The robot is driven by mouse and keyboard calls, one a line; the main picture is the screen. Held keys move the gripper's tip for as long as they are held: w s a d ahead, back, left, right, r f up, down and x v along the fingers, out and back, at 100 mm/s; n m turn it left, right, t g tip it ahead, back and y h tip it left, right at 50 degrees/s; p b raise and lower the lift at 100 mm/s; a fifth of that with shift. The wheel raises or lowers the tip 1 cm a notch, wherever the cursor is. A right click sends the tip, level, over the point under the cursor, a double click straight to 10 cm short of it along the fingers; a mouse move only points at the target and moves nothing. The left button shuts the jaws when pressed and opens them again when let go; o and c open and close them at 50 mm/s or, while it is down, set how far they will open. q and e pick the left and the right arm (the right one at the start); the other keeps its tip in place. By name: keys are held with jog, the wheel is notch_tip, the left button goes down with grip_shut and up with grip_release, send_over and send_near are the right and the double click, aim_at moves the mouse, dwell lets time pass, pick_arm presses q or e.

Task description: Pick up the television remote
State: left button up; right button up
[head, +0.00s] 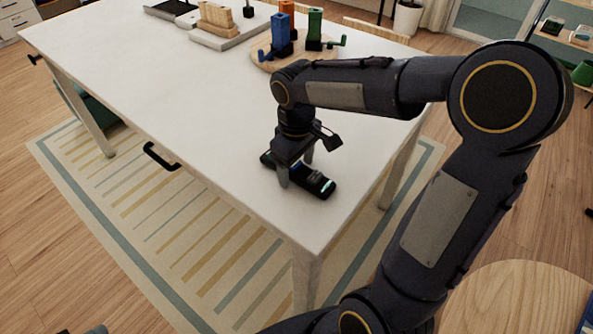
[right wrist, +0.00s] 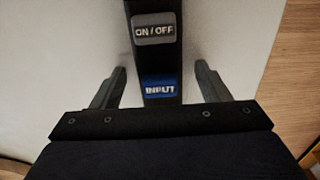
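The television remote (head: 318,186) is dark and long and lies on the white table near its front right corner. In the right wrist view the remote (right wrist: 158,60) shows a grey "ON / OFF" button and a blue "INPUT" button. My right gripper (head: 297,172) points down over the remote. Its fingers are open, one on each side of the remote, with a gap on both sides in the right wrist view (right wrist: 161,72). The gripper hides the middle of the remote in the head view.
The white table (head: 150,75) is bare around the remote. At its far end stand a round wooden board (head: 262,62) with blue, orange and green pieces, and a tray (head: 228,36) with wooden slats. A black handle (head: 160,158) sticks out from the table's front.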

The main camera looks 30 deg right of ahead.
jog(key=c, duration=1.1)
jog(key=shift+r, duration=0.1)
jog(key=shift+c, duration=0.2)
